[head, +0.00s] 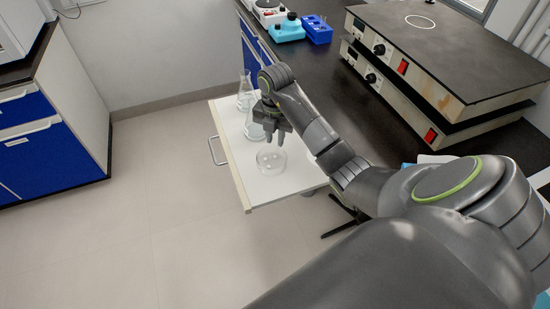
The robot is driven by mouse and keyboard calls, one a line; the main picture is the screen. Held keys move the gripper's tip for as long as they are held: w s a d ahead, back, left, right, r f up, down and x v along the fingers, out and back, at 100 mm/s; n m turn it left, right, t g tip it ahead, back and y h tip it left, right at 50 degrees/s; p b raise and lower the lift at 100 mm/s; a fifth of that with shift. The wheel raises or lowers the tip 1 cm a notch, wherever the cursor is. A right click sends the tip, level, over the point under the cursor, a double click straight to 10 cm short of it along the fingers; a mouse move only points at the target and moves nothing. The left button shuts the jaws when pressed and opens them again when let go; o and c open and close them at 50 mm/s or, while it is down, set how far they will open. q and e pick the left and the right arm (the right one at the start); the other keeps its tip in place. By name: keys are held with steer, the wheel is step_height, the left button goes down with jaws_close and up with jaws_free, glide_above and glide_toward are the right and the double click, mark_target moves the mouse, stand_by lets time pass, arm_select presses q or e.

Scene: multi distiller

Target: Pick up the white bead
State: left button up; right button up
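A clear round glass dish (271,167) stands on the white surface of a pulled-out drawer (265,190). Small pale spots show in the dish. They look like white beads but are too small to make out clearly. My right gripper (275,137) points down just above the far side of the dish, with its fingers apart and nothing seen between them. It is not seen touching the dish. My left gripper is not in view.
Two glass flasks, a nearer one (254,130) and a farther one (244,97), stand behind the dish on the drawer. Stacked hot plates (440,55) fill the dark bench at right. A blue cabinet (45,150) stands at left. The floor between is clear.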

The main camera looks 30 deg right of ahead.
mark_target(276, 155)
steer(key=shift+s+f+p, duration=0.15)
steer(key=shift+f+p, duration=0.3)
steer(key=shift+f, duration=2.5)
jaws_close()
